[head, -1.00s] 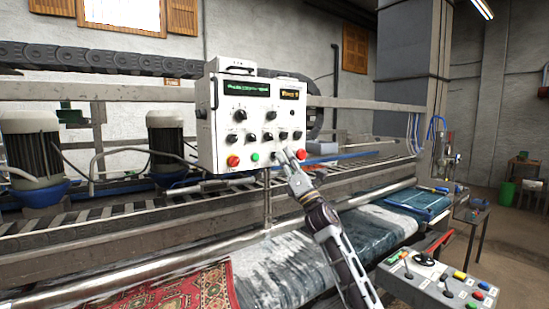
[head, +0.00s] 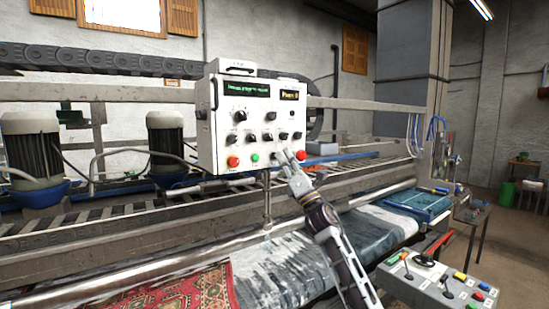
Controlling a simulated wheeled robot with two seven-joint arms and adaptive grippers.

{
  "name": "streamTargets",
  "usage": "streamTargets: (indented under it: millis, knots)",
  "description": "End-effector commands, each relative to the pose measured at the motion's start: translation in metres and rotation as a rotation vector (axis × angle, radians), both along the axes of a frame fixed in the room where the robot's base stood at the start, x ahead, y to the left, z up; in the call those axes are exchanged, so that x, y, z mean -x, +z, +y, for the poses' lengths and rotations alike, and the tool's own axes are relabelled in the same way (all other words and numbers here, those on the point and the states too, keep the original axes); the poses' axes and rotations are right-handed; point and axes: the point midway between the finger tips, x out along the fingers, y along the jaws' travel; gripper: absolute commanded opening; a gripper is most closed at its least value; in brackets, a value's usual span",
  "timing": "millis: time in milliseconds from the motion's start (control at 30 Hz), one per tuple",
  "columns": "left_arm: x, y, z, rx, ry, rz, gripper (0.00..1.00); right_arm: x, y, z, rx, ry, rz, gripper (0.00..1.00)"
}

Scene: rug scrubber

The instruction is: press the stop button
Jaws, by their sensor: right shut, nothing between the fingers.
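A white control box (head: 207,148) hangs above the machine bed in the middle of the view. Its lower row holds a red button (head: 233,161) at the left, a green button (head: 255,157) beside it, and another red button (head: 301,155) at the right. I cannot read which one is the stop button. My right gripper (head: 285,157) is shut and empty in front of the box's lower right part, left of the right red button. It hides part of the lower row. Whether it touches the box I cannot tell. My left gripper is not in view.
A second control panel (head: 430,289) with levers and coloured buttons stands at the lower right. Wet blue-grey and red patterned rugs (head: 205,290) lie on the machine bed below. A metal rail (head: 364,103) runs behind the box.

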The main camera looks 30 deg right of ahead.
Motion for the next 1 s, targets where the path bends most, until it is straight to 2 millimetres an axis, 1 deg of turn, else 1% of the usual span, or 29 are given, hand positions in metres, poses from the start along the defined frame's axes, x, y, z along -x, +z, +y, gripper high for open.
streamTargets:
  millis: [200, 333, 533, 833, 1000]
  knots:
    - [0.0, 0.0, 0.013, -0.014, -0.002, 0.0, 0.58, 0.0, 0.0, 0.0, 0.0, 0.0, 0.0, 0.0]
    - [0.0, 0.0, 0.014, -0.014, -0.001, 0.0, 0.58, 0.0, 0.0, 0.0, 0.0, 0.0, 0.0, 0.0]
    - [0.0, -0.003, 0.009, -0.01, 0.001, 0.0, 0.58, -0.004, 0.0, 0.0, 0.0, 0.0, 0.0, 0.0]
    - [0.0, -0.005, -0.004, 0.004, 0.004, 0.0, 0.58, -0.008, 0.0, 0.001, -0.001, 0.001, 0.0, 0.0]
    - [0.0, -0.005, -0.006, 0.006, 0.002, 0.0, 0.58, -0.008, 0.0, 0.001, 0.0, 0.0, 0.0, 0.0]
